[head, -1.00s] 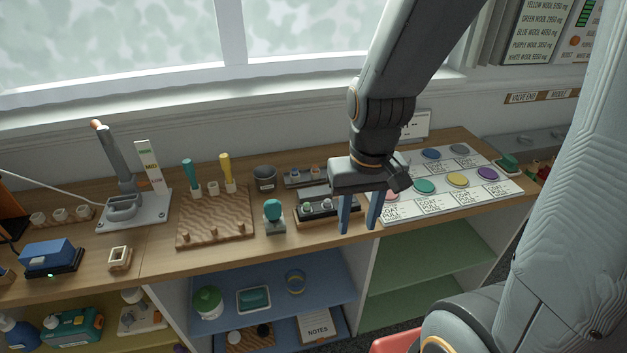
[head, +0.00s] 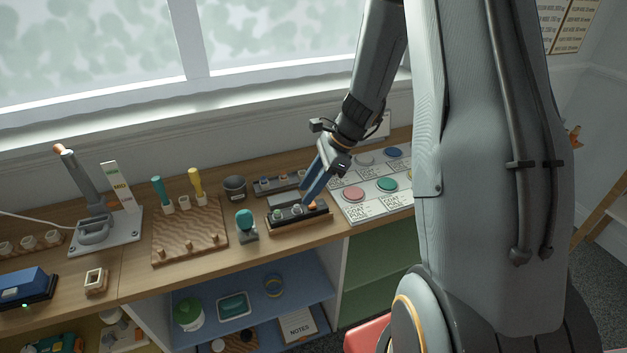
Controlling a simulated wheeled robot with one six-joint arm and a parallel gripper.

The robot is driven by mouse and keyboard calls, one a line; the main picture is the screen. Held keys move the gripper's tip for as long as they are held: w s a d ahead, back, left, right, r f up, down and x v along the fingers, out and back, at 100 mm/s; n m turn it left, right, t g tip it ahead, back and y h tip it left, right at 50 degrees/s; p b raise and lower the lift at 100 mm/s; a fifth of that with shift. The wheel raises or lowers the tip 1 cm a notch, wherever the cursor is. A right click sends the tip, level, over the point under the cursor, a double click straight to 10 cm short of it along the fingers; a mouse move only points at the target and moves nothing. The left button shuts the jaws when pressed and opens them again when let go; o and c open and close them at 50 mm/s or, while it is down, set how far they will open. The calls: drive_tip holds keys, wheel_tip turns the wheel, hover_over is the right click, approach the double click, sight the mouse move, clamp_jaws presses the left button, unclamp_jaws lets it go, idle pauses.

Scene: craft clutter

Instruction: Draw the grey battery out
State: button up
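A dark tray (head: 300,222) with a wooden base stands on the bench, holding several small upright round pieces. I cannot tell for sure that the grey battery is among them; the pieces are too small and partly covered by my fingers. My gripper (head: 306,201) points down and to the left, its blue fingertips at the right part of this tray. The fingers overlap in this view, so the gap between them and anything in it cannot be made out. I cannot tell whether they touch a piece.
A teal-topped stand (head: 246,224) is close to the left of the tray. A dark cup (head: 235,187) and a dark rack (head: 275,186) stand behind. A white board with coloured discs (head: 352,211) lies to the right. A wooden peg board (head: 190,232) is further left.

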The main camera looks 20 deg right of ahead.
sight(297, 205)
drive_tip(key=shift+p+x, duration=0.4)
drive_tip(key=shift+x, duration=2.2)
drive_tip(key=shift+c, duration=0.4)
clamp_jaws()
drive_tip(key=shift+r+p, duration=0.6)
drive_tip(key=shift+r, duration=0.1)
drive_tip(key=shift+r+p, duration=1.85)
drive_tip(key=shift+r, duration=0.45)
